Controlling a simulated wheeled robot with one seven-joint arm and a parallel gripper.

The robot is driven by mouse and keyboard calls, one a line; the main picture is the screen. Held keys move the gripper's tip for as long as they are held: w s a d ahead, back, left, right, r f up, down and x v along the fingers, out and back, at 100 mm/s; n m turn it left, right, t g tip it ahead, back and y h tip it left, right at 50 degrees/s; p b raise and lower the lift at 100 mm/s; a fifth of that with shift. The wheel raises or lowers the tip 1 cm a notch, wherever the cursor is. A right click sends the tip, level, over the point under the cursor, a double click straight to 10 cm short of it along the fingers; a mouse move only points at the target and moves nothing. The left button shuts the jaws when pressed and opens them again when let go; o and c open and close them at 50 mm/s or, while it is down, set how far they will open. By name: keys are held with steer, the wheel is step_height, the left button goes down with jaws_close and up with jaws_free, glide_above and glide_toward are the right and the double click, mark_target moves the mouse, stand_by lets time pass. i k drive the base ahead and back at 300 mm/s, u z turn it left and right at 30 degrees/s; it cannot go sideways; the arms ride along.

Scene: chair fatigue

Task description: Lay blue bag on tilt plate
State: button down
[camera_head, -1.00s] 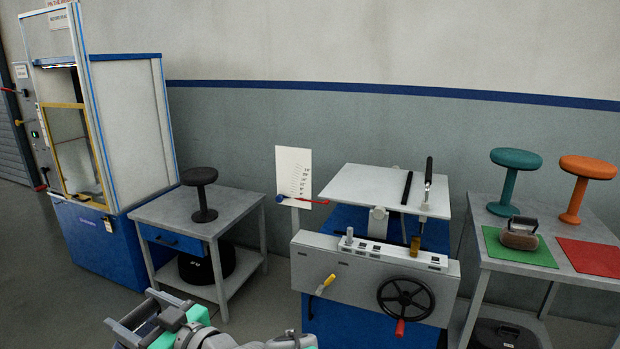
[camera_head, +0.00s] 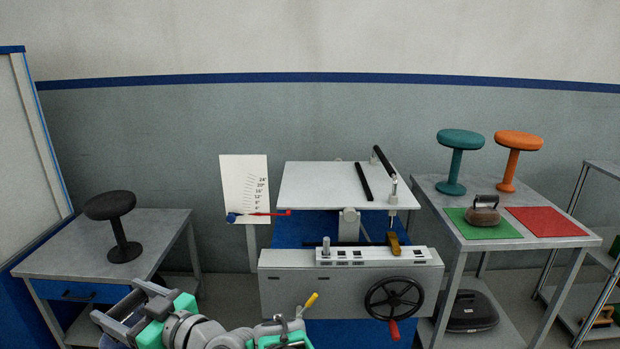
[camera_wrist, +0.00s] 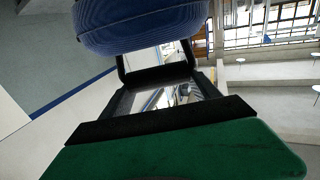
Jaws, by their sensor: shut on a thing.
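The blue bag (camera_wrist: 140,25) fills the top of the wrist view, a ribbed, rounded dark blue body. My gripper (camera_wrist: 158,76) is shut on it; the exact contact is hard to make out. In the head view my gripper (camera_head: 122,308) is at the lower left, in front of the grey side table, and the bag is mostly hidden or cut off there. The tilt plate (camera_head: 318,188) is a white, bare plate on top of the blue machine, to the right of and beyond my gripper. A black bar (camera_head: 363,182) lies across its right part.
A grey table (camera_head: 75,245) with a black stool (camera_head: 112,212) stands left. A white scale board (camera_head: 244,188) with a red pointer stands left of the plate. A handwheel (camera_head: 393,298) projects in front. The right table (camera_head: 490,243) holds a brown bag (camera_head: 483,212) and two stools.

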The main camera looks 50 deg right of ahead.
mark_target(337, 186)
steer(key=z, duration=0.65)
steer(key=i, duration=0.65)
steer(key=z, duration=0.5)
